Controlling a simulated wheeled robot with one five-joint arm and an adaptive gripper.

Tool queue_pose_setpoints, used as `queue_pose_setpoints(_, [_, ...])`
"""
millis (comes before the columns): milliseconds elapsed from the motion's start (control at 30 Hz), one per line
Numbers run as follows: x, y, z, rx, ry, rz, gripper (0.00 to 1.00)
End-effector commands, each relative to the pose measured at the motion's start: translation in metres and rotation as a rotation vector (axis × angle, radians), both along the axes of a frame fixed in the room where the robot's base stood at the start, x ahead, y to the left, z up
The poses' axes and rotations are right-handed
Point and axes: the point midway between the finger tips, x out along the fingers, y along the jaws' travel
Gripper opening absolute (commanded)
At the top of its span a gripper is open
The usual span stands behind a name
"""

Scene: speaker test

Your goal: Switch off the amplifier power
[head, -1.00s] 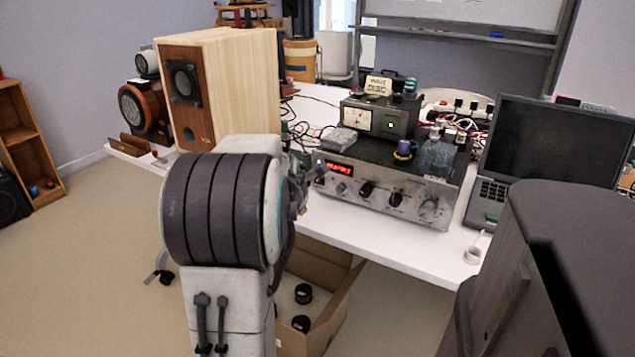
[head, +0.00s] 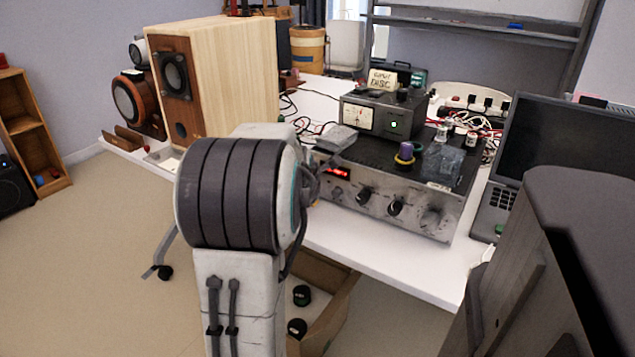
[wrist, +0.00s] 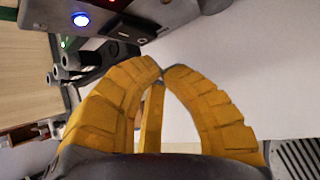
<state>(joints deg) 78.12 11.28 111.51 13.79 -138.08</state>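The amplifier (head: 380,207) stands on the white table in the head view, with a silver front, a lit red display and several black knobs. In the wrist view its metal panel (wrist: 182,10) seems to fill the top edge. A blue-lit round button (wrist: 81,20) and a dark rectangular switch (wrist: 131,25) show there. My gripper (wrist: 161,72) has its yellow ribbed fingers together at the tips, with nothing visible between them. The tips are just below the switch in the picture; contact cannot be made out. In the head view my arm hides most of my gripper.
A meter box (head: 376,117) with a green light sits on the amplifier, beside jars and a purple-and-yellow item (head: 405,153). A wooden speaker (head: 225,85) stands left, a laptop (head: 560,135) right. An open cardboard box (head: 335,310) is below the table's front edge.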

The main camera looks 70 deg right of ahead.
Motion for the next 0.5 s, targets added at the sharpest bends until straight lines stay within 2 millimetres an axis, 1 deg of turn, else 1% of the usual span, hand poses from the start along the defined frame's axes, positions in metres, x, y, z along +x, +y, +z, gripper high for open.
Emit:
queue_pose_setpoints(333, [0.0006, -0.0007, -0.0005, 0.001, 0.0, 0.001, 0.0])
queue_pose_setpoints(367, [0.0005, -0.0008, -0.0004, 0.001, 0.0, 0.001, 0.05])
queue_pose_setpoints(400, [0.0005, -0.0008, -0.0004, 0.001, 0.0, 0.001, 0.01])
queue_pose_setpoints(500, [0.0005, -0.0007, -0.0005, 0.001, 0.0, 0.001, 0.0])
